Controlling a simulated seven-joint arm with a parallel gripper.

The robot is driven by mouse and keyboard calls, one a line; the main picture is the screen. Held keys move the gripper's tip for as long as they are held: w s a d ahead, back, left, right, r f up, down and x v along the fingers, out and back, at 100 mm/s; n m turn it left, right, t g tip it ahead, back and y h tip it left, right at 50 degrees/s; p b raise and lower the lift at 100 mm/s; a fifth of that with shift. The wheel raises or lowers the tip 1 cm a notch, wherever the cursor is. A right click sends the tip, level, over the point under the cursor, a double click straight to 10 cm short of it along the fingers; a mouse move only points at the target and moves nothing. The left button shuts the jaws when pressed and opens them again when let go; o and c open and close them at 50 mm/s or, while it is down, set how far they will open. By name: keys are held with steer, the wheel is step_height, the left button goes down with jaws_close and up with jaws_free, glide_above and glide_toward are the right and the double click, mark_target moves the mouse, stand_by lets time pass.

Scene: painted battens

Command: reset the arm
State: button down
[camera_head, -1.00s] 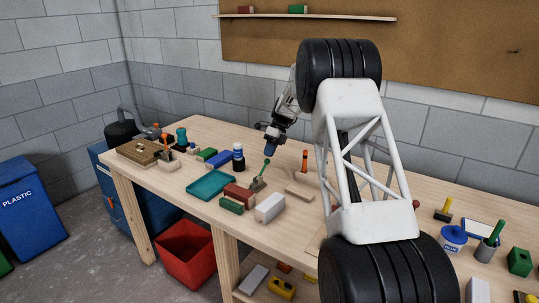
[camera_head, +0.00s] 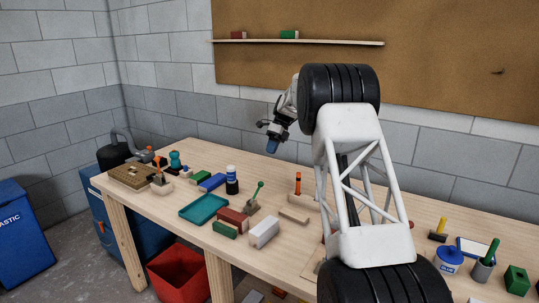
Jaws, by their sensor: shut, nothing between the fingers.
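My gripper (camera_head: 272,146) is at the end of my arm, above the back part of the workbench (camera_head: 165,212). It points down and hangs clear of the things on the bench. It is shut and empty. My arm's white lattice link and black joints fill the right middle of the view and hide part of the bench and wall behind them.
Below my gripper stand a dark bottle with a white cap (camera_head: 232,180) and an orange-handled tool (camera_head: 298,184). A teal tray (camera_head: 203,209), a white block (camera_head: 264,232) and a red-brown block (camera_head: 232,218) lie nearer the front. A glue tub (camera_head: 448,261) is at right. A shelf (camera_head: 330,42) crosses the pinboard.

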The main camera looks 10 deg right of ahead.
stand_by(0.4)
steer(key=s+a+r+n+t+h, duration=0.15)
steer(key=s+r+n, duration=0.3)
steer(key=s, duration=0.65)
steer(key=s+a+r+n+t+h, duration=0.1)
steer(key=s+a+r+n, duration=0.3)
steer(key=s, duration=0.7)
steer(key=s+a+r+n+t+h, duration=0.1)
steer(key=s+r+n, duration=0.35)
steer(key=s, duration=0.55)
steer(key=s+f+n+t, duration=0.1)
steer(key=s+f+n, duration=0.2)
steer(key=s, duration=0.9)
steer(key=s+a+f+n+t+h, duration=0.1)
steer(key=s+f+n, duration=0.2)
steer(key=s, duration=0.9)
steer(key=s+f+n+t+h, duration=0.1)
steer(key=s+f+n, duration=0.2)
steer(key=s, duration=1)
steer(key=n, duration=0.3)
steer(key=shift+a+n, duration=0.3)
steer(key=shift+a, duration=0.1)
